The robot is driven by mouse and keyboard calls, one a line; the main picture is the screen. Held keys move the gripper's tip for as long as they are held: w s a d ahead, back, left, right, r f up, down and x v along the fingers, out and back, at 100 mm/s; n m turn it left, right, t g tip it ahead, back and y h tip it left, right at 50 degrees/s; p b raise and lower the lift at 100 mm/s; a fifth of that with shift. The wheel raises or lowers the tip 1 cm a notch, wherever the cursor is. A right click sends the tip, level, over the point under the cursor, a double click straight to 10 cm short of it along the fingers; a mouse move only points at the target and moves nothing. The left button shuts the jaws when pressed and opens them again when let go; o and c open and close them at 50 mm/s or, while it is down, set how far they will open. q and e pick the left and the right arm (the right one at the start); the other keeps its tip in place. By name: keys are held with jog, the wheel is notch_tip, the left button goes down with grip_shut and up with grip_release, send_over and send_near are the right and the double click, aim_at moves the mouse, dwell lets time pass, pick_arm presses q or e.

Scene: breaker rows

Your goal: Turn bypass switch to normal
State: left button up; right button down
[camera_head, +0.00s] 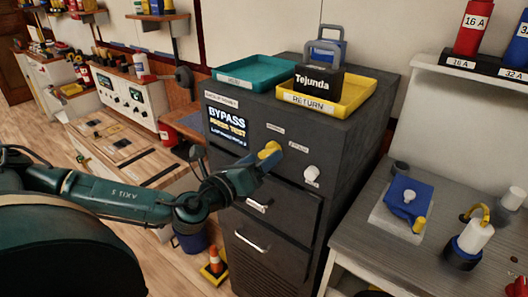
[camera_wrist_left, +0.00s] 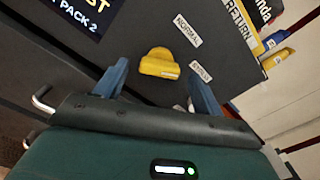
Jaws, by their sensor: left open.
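The bypass switch is a yellow knob (camera_head: 268,150) on the front of a dark grey cabinet (camera_head: 285,225). In the left wrist view the yellow knob (camera_wrist_left: 160,64) lies ahead of my left gripper (camera_wrist_left: 161,82), between the lines of its two spread blue fingers. A NORMAL label (camera_wrist_left: 187,30) and a second label (camera_wrist_left: 201,70), which seems to read BYPASS, sit beside the knob. In the head view my left gripper (camera_head: 262,163) is at the knob and covers part of it. The gripper is open; I cannot tell whether a finger touches the knob. My right gripper is not in view.
A screen (camera_head: 227,125) left of the knob reads BYPASS. A white knob (camera_head: 311,174) sits to the right, with drawer handles (camera_head: 252,242) below. Teal (camera_head: 255,73) and yellow (camera_head: 325,108) trays stand on top. A grey bench (camera_head: 375,240) stands at right.

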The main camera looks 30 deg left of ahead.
pick_arm(q)
jog(key=shift+w, duration=1)
jog(key=shift+d, duration=0.1)
jog(key=c, duration=1)
